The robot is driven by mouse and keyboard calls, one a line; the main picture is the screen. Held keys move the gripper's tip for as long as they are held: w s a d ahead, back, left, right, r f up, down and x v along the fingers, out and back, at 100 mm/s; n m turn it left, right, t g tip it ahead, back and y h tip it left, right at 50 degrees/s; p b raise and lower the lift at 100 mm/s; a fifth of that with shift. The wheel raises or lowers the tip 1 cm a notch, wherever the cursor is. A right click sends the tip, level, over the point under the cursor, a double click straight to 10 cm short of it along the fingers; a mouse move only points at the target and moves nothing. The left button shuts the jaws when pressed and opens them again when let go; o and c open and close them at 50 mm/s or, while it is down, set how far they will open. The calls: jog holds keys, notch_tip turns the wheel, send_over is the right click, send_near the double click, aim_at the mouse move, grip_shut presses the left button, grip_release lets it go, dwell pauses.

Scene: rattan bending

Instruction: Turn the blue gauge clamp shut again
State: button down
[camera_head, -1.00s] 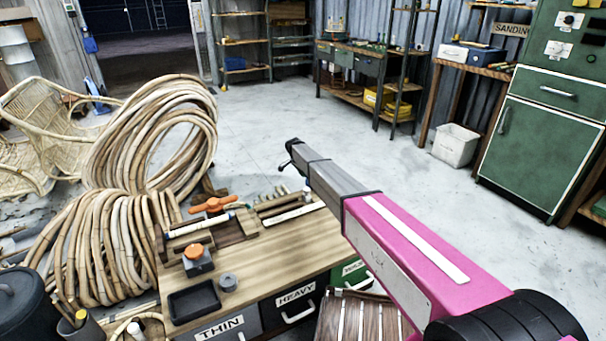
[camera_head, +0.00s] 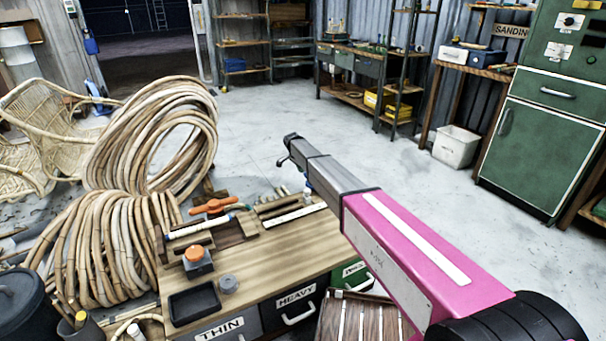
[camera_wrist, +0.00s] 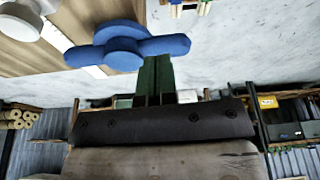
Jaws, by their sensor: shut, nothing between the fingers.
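The blue gauge clamp (camera_wrist: 122,45) shows in the wrist view as a knob with a round hub and two lobes, lying nearly crosswise at the top. My gripper (camera_wrist: 156,64) is shut, its dark green fingers side by side with nothing between them. Its tips are at the right lobe, close to the hub; I cannot tell whether they touch it. In the head view, only a small blue bit (camera_head: 308,184) shows beside my arm at the bench's back right, probably the same clamp. My gripper is hidden there behind my arm.
The wooden bench (camera_head: 270,262) carries an orange clamp (camera_head: 215,206), an orange-topped block (camera_head: 195,258), a black tray (camera_head: 194,304) and a grey round piece (camera_head: 228,284). Rattan coils (camera_head: 95,245) stand on the left. The floor behind the bench is clear.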

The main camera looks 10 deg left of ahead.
jog(key=v, duration=0.7)
jog(key=s+d+f+n, duration=0.1)
jog(key=s+d, duration=0.5)
jog(key=d, duration=0.4)
jog(key=s+d+f+n+g, duration=0.1)
jog(key=s+d+n, duration=0.1)
jog(key=s+d, duration=0.6)
jog(key=s+d+f+n, duration=0.1)
jog(key=s+d, duration=0.4)
jog(key=d, duration=0.7)
jog(key=s+d+n+y, duration=0.1)
jog(key=s+d+n, duration=0.1)
jog(key=s+d, duration=0.7)
jog(key=s+d+n+g+y, duration=0.1)
jog(key=s+d+n, duration=0.2)
jog(key=s+d, duration=0.5)
jog(key=s, duration=0.7)
jog(key=shift+d+r, duration=0.25)
jog(key=shift+d, duration=0.15)
jog(key=shift+s, duration=0.15)
